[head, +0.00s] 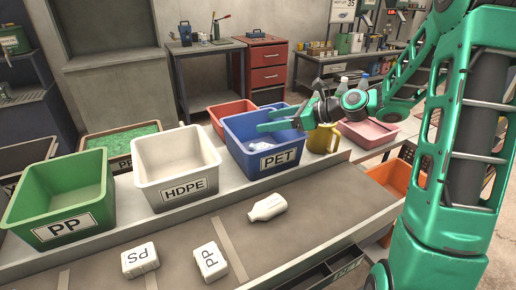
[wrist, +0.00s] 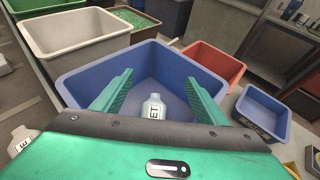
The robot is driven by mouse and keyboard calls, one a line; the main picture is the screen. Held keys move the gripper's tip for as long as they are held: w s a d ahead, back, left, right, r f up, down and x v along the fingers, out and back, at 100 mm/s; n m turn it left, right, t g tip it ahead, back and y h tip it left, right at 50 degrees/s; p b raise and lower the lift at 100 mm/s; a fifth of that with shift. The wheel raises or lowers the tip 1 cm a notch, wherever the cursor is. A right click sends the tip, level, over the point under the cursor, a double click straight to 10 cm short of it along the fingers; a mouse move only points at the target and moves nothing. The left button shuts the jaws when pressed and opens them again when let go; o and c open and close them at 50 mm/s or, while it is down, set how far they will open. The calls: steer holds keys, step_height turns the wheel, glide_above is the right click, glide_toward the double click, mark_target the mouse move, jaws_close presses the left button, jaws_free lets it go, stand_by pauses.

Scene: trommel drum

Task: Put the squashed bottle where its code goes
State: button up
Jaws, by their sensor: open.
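A white bottle (wrist: 154,107) lies in the blue PET bin (head: 235,128); the letters "ET" show on its side, the rest of the code is hidden. In the head view only a pale patch of it shows inside the bin. My gripper (wrist: 157,80) is over the bin with its teal fingers apart, one on each side of the bottle in the picture; nothing is held. In the head view the gripper (head: 272,120) reaches in from the right. Another white bottle (head: 268,207) lies on the belt in front of the PET bin. I cannot tell how squashed either bottle is.
The white HDPE bin (head: 177,165) and green PP bin (head: 60,200) stand to the left. A PS block (head: 140,260) and a PP block (head: 210,262) lie on the grey belt (head: 310,215). A yellow mug (head: 322,140) stands close right of the PET bin.

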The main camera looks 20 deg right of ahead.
steer(key=v, duration=1)
steer(key=shift+d, duration=0.3)
steer(key=shift+s+r, duration=0.15)
steer(key=shift+s, duration=0.05)
